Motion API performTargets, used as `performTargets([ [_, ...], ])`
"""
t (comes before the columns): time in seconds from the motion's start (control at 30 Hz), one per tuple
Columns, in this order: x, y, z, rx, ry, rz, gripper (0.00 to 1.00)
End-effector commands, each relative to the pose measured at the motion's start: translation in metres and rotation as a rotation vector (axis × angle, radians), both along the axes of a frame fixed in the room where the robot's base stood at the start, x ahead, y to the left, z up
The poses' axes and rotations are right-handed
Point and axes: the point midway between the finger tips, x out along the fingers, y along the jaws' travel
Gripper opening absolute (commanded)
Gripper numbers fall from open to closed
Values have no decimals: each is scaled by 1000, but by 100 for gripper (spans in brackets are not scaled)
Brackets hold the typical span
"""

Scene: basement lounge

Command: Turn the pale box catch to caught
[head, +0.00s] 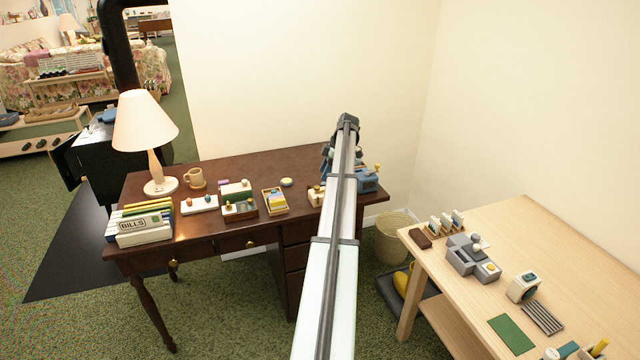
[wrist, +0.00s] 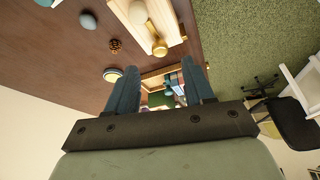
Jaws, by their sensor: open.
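The pale box (head: 316,196) sits on the dark desk, partly hidden behind my arm in the head view.
A wooden tray of small items (head: 274,201) shows between my fingers in the wrist view (wrist: 155,80). A small round dish (head: 287,182) lies near it. A blue box with a brass knob (head: 367,181) stands at the desk's right end. A lamp (head: 147,130) stands left.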

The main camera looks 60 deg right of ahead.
Motion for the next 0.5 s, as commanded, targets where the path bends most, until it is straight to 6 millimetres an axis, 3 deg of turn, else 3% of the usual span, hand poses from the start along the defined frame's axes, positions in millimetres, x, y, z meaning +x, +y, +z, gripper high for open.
performTargets([
  [0.2,11,7,-32,1,1,-1,52],
  [0.5,19,11,-52,0,0,-1,52],
])
